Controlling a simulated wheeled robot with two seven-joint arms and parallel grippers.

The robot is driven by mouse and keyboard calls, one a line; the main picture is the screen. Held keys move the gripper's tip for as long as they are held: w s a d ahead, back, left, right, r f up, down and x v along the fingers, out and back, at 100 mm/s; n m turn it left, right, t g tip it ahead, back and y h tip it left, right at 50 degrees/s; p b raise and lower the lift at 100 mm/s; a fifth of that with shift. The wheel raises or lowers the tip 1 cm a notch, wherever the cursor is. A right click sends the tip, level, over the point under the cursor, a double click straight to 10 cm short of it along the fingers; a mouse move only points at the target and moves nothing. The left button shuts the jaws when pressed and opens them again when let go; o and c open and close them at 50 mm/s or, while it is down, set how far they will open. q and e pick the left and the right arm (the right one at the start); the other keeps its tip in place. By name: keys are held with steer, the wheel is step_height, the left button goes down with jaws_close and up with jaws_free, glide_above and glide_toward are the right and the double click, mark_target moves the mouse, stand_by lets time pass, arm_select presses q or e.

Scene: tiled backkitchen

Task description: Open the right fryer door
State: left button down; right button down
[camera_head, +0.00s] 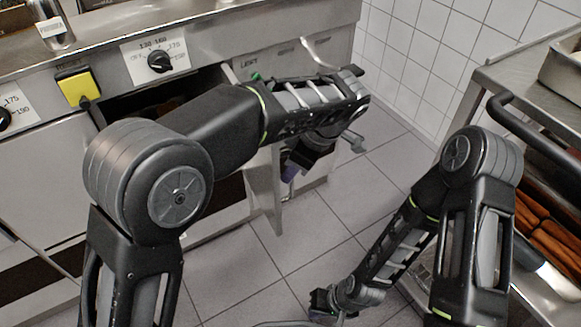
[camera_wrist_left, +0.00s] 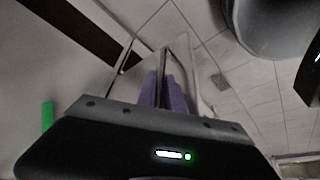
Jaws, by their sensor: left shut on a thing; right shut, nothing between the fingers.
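The right fryer door (camera_head: 264,192) stands swung out from the fryer front, seen nearly edge-on, with a dark opening (camera_head: 150,100) behind my left arm. My left gripper (camera_head: 290,172) is at the door's outer side, mostly hidden under my forearm. In the left wrist view its purple fingers (camera_wrist_left: 164,94) are shut around a thin upright metal part, which seems to be the door's handle or edge. My right gripper (camera_head: 332,302) is low at the bottom of the head view, shut and empty, apart from the door.
The fryer front carries a dial (camera_head: 160,61) and a yellow switch (camera_head: 78,87). A metal rack (camera_head: 510,75) with a black rail and trays of brown food stands at the right. Tiled floor (camera_head: 340,210) is clear between fryer and rack.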

arm_select(q)
steer(key=shift+w+a, duration=0.1)
steer(key=shift+a, duration=0.05)
steer(key=c, duration=1.6)
jaws_free()
steer(key=shift+o, duration=0.7)
